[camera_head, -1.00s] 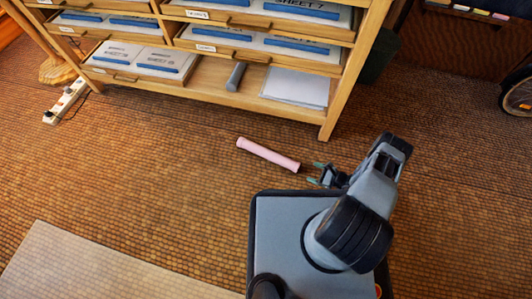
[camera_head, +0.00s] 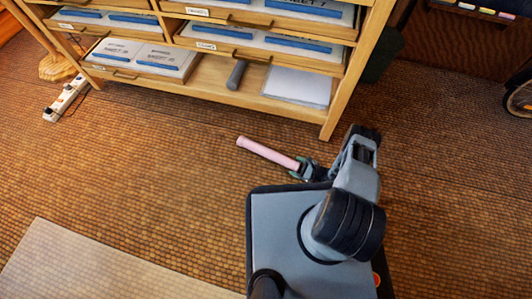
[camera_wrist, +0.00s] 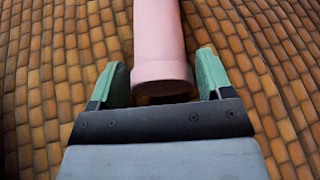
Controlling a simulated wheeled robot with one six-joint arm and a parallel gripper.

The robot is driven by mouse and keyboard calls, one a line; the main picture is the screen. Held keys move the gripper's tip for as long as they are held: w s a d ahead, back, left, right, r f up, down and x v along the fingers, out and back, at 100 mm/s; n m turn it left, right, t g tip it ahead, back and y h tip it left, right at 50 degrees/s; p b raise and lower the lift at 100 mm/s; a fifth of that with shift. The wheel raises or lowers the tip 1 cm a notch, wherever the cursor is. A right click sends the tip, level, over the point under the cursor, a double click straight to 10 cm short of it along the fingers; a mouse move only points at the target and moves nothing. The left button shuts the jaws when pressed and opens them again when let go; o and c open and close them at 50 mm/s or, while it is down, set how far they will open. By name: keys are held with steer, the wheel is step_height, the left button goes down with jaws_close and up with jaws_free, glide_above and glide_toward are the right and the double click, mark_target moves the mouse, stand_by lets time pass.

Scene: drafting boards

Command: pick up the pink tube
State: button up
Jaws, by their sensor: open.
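The pink tube (camera_head: 266,152) lies on the brown tiled floor in front of the wooden shelf unit, slanting from upper left to lower right. In the wrist view the tube (camera_wrist: 160,45) runs away from me, its near end between my fingers. My gripper (camera_head: 305,168) is at the tube's lower right end. In the wrist view my gripper (camera_wrist: 160,85) is open, with one green finger on each side of the tube.
A wooden shelf unit (camera_head: 328,125) with drawers of labelled sheets stands behind the tube. A dark grey tube (camera_head: 236,75) and white sheets (camera_head: 298,86) lie on its lowest shelf. A power strip (camera_head: 66,97) is at left, a pale mat (camera_head: 90,268) at lower left. Floor around the tube is clear.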

steer(key=shift+d, duration=0.1)
steer(key=c, duration=0.7)
steer(key=shift+r, duration=0.15)
